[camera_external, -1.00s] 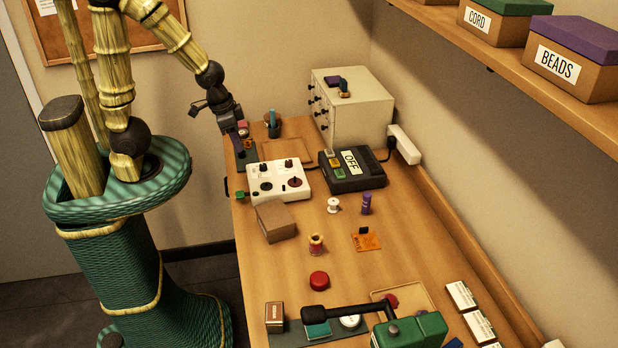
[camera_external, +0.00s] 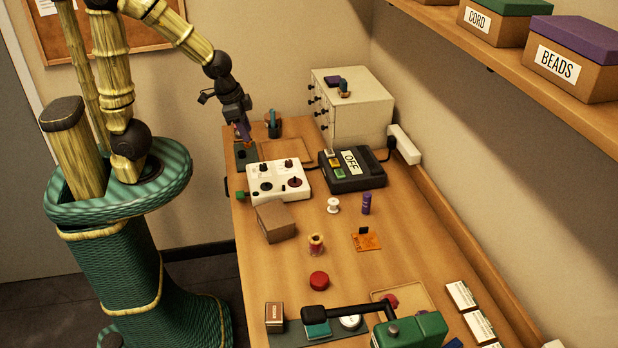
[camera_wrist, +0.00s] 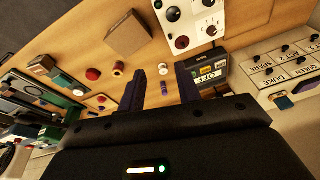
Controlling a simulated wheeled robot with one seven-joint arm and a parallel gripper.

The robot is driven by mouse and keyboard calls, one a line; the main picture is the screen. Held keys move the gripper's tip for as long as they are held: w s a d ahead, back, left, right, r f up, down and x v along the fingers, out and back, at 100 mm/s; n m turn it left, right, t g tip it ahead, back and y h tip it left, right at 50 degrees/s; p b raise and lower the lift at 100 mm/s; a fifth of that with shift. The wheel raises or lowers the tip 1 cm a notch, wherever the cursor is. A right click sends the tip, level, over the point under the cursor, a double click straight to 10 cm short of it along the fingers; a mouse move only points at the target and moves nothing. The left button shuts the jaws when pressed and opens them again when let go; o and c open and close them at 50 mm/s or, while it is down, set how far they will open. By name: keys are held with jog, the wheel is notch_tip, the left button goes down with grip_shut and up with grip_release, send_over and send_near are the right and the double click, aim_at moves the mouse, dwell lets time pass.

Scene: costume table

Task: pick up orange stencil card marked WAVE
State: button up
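The orange stencil card (camera_external: 368,242) lies flat on the table right of centre in the external view, with a small black tab at its back edge. Its lettering is too small to read. In the wrist view I cannot make the card out; the left finger may cover it. My gripper (camera_external: 243,132) is raised over the far left end of the table, well away from the card. In the wrist view my gripper (camera_wrist: 159,72) has its two fingers apart with nothing held between them.
A white control box (camera_external: 278,181), a black device marked OFF (camera_external: 352,170) and a brown box (camera_external: 275,222) stand between my gripper and the card. A white spool (camera_external: 333,205), purple cylinder (camera_external: 366,203) and red-yellow spool (camera_external: 316,244) stand near the card. Bare table lies around it.

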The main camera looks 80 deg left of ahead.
aim_at(365, 227)
jog(key=w+f+m+t+y+b, duration=0.4)
jog(key=w+f+m, duration=0.4)
jog(key=w+m, duration=0.7)
jog(key=w+d+r+m+t+h+b, duration=0.1)
jog(key=d+r+m+t+h, duration=0.3)
jog(key=d+m, duration=0.5)
jog(key=w+d+r+m+t+h+b, duration=0.1)
jog(key=d+r+m+t+h, duration=0.15)
jog(key=d+r+m, duration=0.65)
jog(key=shift+m+y, duration=0.55)
jog(key=shift+m, duration=0.25)
jog(key=f, duration=0.9)
jog(key=a+f, duration=0.1)
jog(key=f, duration=1.8)
jog(key=shift+a+f, duration=0.25)
jog(key=shift+f, duration=0.05)
jog(key=p+x, duration=0.2)
jog(key=x, duration=1)
jog(key=shift+w, duration=0.15)
